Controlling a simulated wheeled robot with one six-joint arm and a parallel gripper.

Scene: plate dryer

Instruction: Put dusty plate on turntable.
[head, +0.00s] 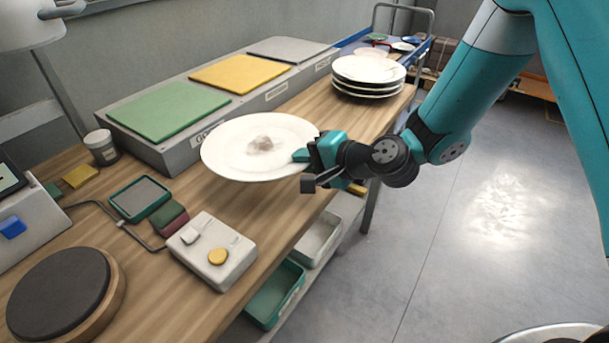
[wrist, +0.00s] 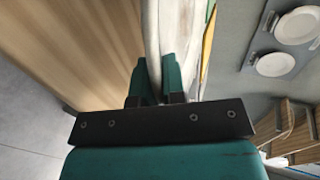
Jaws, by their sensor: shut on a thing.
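The dusty plate (head: 232,143) is white and round, with a greyish dust patch near its middle. My gripper (head: 303,156) is shut on its right rim and holds it roughly level, seemingly above the wooden bench. In the wrist view the plate (wrist: 152,40) shows edge-on between the fingers of my gripper (wrist: 158,78). The turntable (head: 62,290) is a round dark disc on a wooden base at the near left corner of the bench. It is empty and apart from the plate.
A white control box (head: 211,252) with buttons and a green-framed pad (head: 140,197) stand between plate and turntable. A grey unit (head: 182,145) with green, yellow and grey panels runs behind. Stacked white plates (head: 368,72) stand at the far end. Bins (head: 275,295) sit below the bench edge.

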